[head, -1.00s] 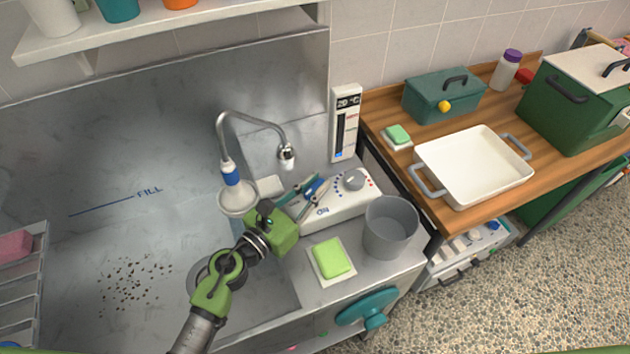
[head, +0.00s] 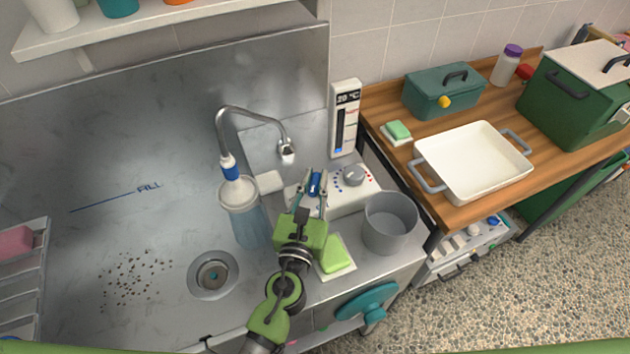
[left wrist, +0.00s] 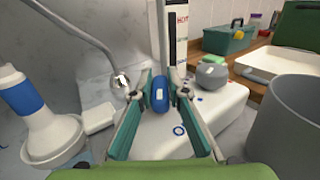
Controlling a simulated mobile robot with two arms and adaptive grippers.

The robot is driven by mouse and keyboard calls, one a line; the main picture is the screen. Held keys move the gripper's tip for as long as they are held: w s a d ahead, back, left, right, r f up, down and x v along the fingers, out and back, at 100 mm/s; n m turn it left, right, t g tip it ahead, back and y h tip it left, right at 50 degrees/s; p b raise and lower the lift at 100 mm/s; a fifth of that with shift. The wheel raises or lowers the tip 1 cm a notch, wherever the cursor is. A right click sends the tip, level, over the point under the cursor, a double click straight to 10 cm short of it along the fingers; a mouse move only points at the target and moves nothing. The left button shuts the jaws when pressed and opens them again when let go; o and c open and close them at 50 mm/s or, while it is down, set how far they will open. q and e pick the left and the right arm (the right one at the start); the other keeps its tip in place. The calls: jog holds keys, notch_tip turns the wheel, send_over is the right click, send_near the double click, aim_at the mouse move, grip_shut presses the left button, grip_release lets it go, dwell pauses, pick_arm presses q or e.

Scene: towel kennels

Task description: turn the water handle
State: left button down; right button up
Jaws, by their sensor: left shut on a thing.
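The blue water handle (head: 315,184) stands on the white control box (head: 345,202) beside the sink. My left gripper (head: 312,184) is shut on it, with a finger on either side. The left wrist view shows the handle (left wrist: 160,92) between my teal-padded fingertips (left wrist: 160,88). My right gripper is not in view.
A grey pot (head: 389,224) and a green sponge (head: 334,254) sit close to my arm. A thermometer panel (head: 345,115) stands behind.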

pick_arm(q)
jog(key=shift+n+y, duration=0.4)
jog(key=shift+y, duration=0.2)
jog(key=c, duration=2)
grip_release()
jog(key=shift+o, duration=0.2)
jog(key=s, duration=0.4)
jog(key=s+a, duration=0.1)
jog(key=s, duration=0.7)
jog(key=shift+a, duration=0.25)
jog(key=shift+w, duration=0.1)
